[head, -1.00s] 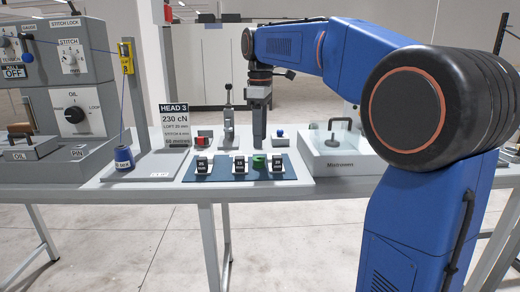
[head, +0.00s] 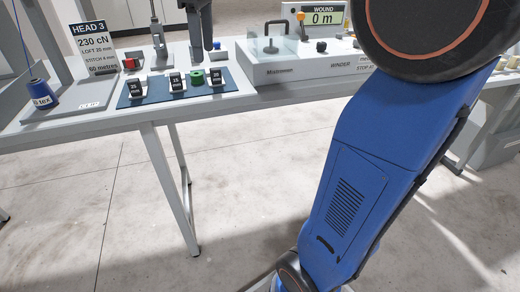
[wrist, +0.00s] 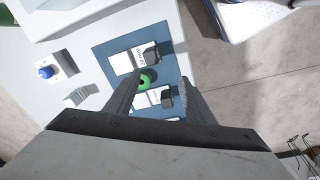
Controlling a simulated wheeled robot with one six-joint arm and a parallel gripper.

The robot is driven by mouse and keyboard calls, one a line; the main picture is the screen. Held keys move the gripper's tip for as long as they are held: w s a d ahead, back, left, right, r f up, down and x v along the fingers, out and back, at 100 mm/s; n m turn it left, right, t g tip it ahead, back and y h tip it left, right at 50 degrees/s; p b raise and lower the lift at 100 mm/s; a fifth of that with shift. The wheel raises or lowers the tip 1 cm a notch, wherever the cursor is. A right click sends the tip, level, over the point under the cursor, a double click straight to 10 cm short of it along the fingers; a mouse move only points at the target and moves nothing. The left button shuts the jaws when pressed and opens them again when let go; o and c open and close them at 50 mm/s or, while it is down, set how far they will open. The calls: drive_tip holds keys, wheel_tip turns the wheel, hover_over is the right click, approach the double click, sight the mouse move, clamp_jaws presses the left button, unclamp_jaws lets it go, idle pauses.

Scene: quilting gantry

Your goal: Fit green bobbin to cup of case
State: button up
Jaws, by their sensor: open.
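The green bobbin (head: 197,77) stands on the dark blue mat (head: 150,98), between black blocks with white labels. In the wrist view the green bobbin (wrist: 145,82) shows its round end with a dark centre hole, close to the left finger. My gripper (wrist: 160,98) is open, pointing down over the mat with its fingers on either side of the bobbin area. I cannot tell which item is the case with the cup.
Labelled blocks (head: 176,83) stand close beside the bobbin. Behind the mat are a red item (head: 131,64), an upright grey lever tool (head: 158,38) and a small blue knob (head: 217,45). A clear-walled box (head: 280,68) stands right, a blue spool (head: 42,93) left.

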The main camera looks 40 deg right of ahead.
drive_tip(key=s+f+m+t, duration=0.3)
drive_tip(key=s+f+m, duration=0.6)
drive_tip(key=s+f, duration=1.5)
drive_tip(key=shift+s+d+f+t, duration=0.35)
drive_tip(key=shift+d+f+t, duration=0.1)
drive_tip(key=shift+f, duration=0.1)
